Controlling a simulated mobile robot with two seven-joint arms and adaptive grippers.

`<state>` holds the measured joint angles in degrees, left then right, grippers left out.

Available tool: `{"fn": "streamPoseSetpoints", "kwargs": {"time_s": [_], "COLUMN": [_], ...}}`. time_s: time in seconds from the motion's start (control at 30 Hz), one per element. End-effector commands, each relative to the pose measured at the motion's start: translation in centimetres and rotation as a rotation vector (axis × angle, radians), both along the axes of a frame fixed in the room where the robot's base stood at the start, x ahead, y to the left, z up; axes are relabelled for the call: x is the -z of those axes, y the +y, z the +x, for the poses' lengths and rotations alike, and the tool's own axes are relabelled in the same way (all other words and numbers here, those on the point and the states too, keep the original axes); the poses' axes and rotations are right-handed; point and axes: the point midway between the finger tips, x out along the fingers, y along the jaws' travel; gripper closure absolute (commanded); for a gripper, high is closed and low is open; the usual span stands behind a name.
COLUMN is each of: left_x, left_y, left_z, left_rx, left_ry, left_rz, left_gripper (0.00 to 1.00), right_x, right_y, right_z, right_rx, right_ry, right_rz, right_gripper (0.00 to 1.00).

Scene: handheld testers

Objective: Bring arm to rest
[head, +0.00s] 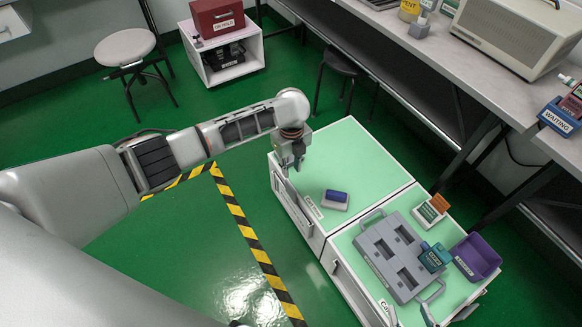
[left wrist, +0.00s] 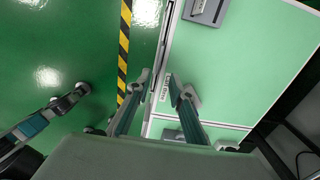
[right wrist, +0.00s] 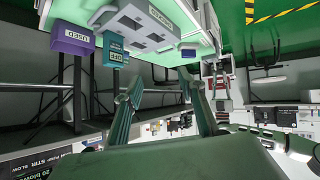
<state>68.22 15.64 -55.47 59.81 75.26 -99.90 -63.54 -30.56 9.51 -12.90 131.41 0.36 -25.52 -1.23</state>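My left gripper (head: 292,162) hangs at the end of its outstretched arm, over the left edge of the green-topped cabinet. In the left wrist view its fingers (left wrist: 160,84) are spread with nothing between them. My right gripper's fingers (right wrist: 161,82) are also apart and empty in the right wrist view. That view shows the cabinet's end, with a teal tester (right wrist: 117,50), a purple bin (right wrist: 72,38) and a grey slotted tray (right wrist: 147,32). In the head view the right gripper is hard to make out near the bottom edge.
A blue tester (head: 336,196) lies on a small pale stand on the cabinet's left top (head: 350,155). An orange item in a white holder (head: 430,211) stands behind the tray. A workbench (head: 440,60) runs along the right. The floor left of the cabinet is clear.

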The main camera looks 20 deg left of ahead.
Motion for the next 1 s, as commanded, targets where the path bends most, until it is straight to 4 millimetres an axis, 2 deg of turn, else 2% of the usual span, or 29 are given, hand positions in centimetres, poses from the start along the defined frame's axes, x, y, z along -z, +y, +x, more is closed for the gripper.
{"fn": "streamPoseSetpoints", "kwargs": {"time_s": [0.3,0.47,0.6,0.8,1.0], "left_x": [0.0,0.2,0.6,0.8,-0.1], "left_y": [-0.1,-1.9,-5.2,-9.4,-11.7], "left_z": [0.0,-1.4,-3.9,-8.1,-12.1], "left_rx": [-0.002,-0.059,-0.188,-0.423,-0.677], "left_ry": [-0.002,-0.029,-0.079,-0.140,-0.186], "left_rz": [-0.002,-0.048,-0.145,-0.310,-0.473], "left_gripper": [0.78,0.78,0.78,0.78,0.78], "right_x": [-0.3,-1.8,-3.6,-4.0,-5.1], "right_y": [0.2,0.2,0.3,0.1,-0.2], "right_z": [0.1,0.8,1.5,1.3,1.4], "right_rx": [-0.001,-0.001,0.000,0.004,0.012], "right_ry": [-0.005,-0.032,-0.060,-0.056,-0.060], "right_rz": [0.005,0.007,0.012,0.009,0.008], "right_gripper": [0.60,0.60,0.60,0.60,0.60]}}
